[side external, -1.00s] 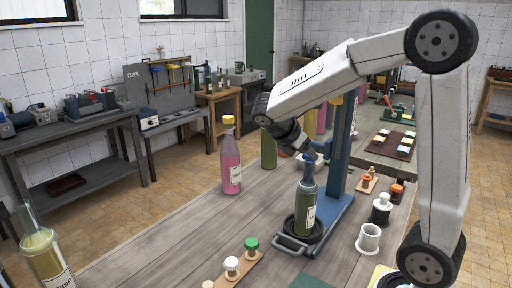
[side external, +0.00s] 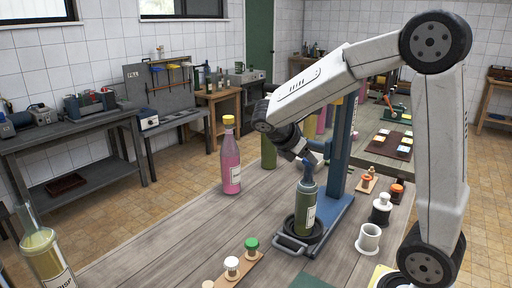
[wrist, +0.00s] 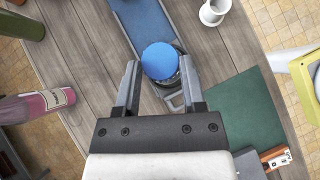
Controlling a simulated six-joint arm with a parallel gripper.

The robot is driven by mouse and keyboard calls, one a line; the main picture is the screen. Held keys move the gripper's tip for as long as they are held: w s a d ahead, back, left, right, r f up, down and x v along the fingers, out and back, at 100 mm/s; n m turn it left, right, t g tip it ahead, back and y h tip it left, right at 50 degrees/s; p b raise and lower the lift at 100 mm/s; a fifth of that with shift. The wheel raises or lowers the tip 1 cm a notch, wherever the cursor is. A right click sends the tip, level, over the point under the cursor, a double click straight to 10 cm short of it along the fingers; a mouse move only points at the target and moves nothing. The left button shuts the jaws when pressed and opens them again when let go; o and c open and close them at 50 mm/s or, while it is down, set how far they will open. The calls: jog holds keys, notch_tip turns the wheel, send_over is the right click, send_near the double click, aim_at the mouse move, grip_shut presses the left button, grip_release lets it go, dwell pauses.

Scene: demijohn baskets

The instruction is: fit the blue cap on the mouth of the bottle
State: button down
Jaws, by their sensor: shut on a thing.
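The green bottle (side external: 305,210) with a pale label stands upright in the dark round holder of the blue stand (side external: 337,185). The blue cap (wrist: 160,61) is between the fingertips of my gripper (wrist: 160,80) in the wrist view, with a finger on each side. In the side view my gripper (side external: 306,158) is tilted just above the bottle's neck, with the cap at the top of the neck. I cannot tell whether the cap touches the mouth or is seated. In the wrist view the cap hides the bottle's mouth.
A pink bottle (side external: 231,165) with a yellow cap stands left on the table. A wooden strip (side external: 238,268) with small stoppers lies in front. A white cup (side external: 368,240) and a black-and-white jar (side external: 381,209) stand right. A green mat (wrist: 240,112) lies beside the stand.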

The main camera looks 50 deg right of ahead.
dwell(0.3)
jog(key=shift+c, duration=0.5)
grip_release()
jog(key=v, duration=0.7)
jog(key=shift+a+r, duration=0.25)
jog(key=shift+r, duration=0.05)
jog(key=shift+f, duration=0.1)
jog(key=s+a+f+m+t+y, duration=0.2)
jog(key=a+f+m, duration=0.4)
jog(key=f, duration=0.3)
jog(key=s+a+f+m+t+y, duration=0.3)
jog(key=a+f+m+y, duration=0.3)
jog(key=f, duration=0.4)
jog(key=shift+s+m+t, duration=0.25)
jog(key=shift+m+t, duration=0.25)
jog(key=shift+m, duration=0.2)
